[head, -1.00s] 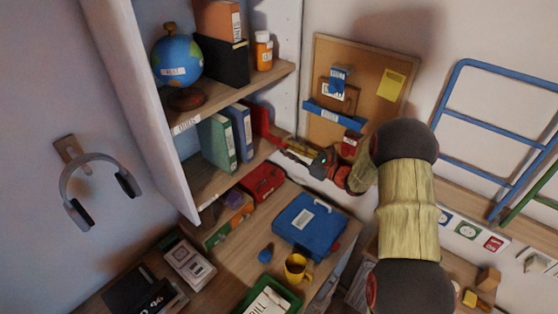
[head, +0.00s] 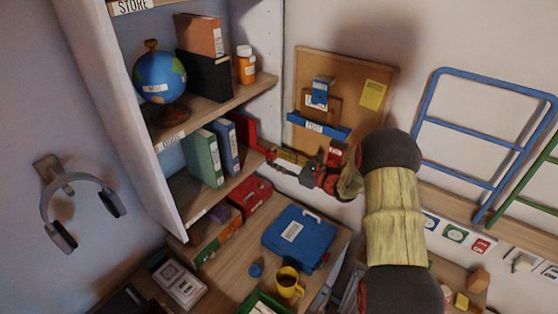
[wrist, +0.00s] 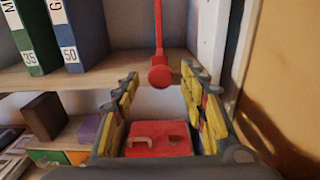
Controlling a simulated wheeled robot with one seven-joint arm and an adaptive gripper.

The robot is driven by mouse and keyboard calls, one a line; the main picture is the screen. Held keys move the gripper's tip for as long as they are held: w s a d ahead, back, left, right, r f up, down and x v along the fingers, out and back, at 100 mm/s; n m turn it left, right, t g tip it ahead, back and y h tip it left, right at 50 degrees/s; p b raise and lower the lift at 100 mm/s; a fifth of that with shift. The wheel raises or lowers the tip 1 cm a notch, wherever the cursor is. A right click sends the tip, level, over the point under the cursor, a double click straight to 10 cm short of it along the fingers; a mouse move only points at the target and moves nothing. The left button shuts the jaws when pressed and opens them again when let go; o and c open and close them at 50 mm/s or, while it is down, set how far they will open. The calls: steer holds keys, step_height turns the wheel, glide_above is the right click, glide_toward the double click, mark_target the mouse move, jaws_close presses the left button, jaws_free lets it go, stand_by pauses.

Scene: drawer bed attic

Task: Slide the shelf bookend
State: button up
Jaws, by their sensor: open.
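The red bookend (head: 244,130) stands on the middle shelf, right of the blue binder. In the wrist view it shows as a thin upright red bar (wrist: 158,28) with a round red knob (wrist: 160,76) at its lower end, by the shelf's front edge. My gripper (head: 270,157) is at the front right of that shelf. Its yellow-padded jaws are open in the wrist view (wrist: 160,88), one on each side of the knob in the picture. I cannot tell whether the knob is between the pads in depth. Nothing is held.
A green binder (head: 203,158) and a blue binder (head: 226,145) stand left of the bookend. The white shelf side panel (wrist: 212,40) is close on the right, with a corkboard (head: 300,95) beyond. A red box (wrist: 158,140) lies below the jaws.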

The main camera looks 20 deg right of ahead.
steer(key=shift+d, duration=0.1)
steer(key=v, duration=1.2)
steer(key=shift+c, duration=0.4)
